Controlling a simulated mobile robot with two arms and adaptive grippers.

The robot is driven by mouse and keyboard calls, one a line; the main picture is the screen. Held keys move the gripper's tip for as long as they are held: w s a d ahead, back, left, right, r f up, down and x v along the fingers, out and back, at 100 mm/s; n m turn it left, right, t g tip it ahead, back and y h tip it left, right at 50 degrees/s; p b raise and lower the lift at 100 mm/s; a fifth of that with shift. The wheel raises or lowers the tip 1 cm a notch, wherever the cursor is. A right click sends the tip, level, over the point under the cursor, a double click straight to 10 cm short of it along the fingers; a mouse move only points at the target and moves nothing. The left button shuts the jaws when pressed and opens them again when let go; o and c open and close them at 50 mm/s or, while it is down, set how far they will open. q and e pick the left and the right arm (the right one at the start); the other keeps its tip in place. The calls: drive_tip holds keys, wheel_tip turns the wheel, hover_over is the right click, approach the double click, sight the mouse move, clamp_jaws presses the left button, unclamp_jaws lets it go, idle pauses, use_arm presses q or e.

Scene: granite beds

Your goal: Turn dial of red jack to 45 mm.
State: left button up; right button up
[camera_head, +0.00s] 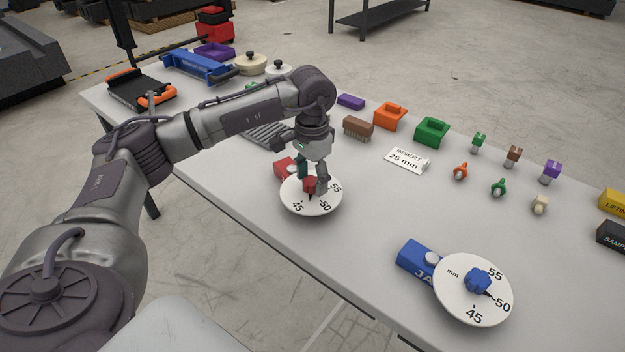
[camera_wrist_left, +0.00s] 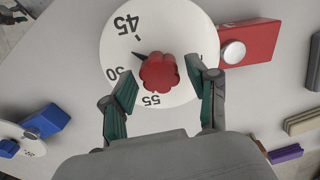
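The red jack's block (camera_wrist_left: 250,42) lies on the table, and it also shows in the head view (camera_head: 284,167). Its white round dial (camera_wrist_left: 185,30) carries the marks 45, 50 and 55. A red lobed knob (camera_wrist_left: 159,72) sits at the dial's centre, and it shows in the head view too (camera_head: 310,184). Its dark pointer lies between 45 and 50. My left gripper (camera_wrist_left: 162,70) is over the dial, pointing down, also in the head view (camera_head: 312,182). Its fingers are open, one on either side of the knob, with small gaps. My right gripper is not in view.
A blue jack (camera_head: 418,258) with its own white dial (camera_head: 455,300) stands at the front right. An insert label (camera_head: 407,160) and several coloured blocks and pegs lie behind. The table between the two dials is clear.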

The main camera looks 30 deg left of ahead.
sight(312, 180)
use_arm(q)
wheel_tip(312, 180, up, 6)
drive_tip(key=p, duration=0.4)
idle(0.3)
drive_tip(key=shift+r, duration=0.3)
wheel_tip(312, 180, up, 12)
drive_tip(key=shift+f, duration=0.25)
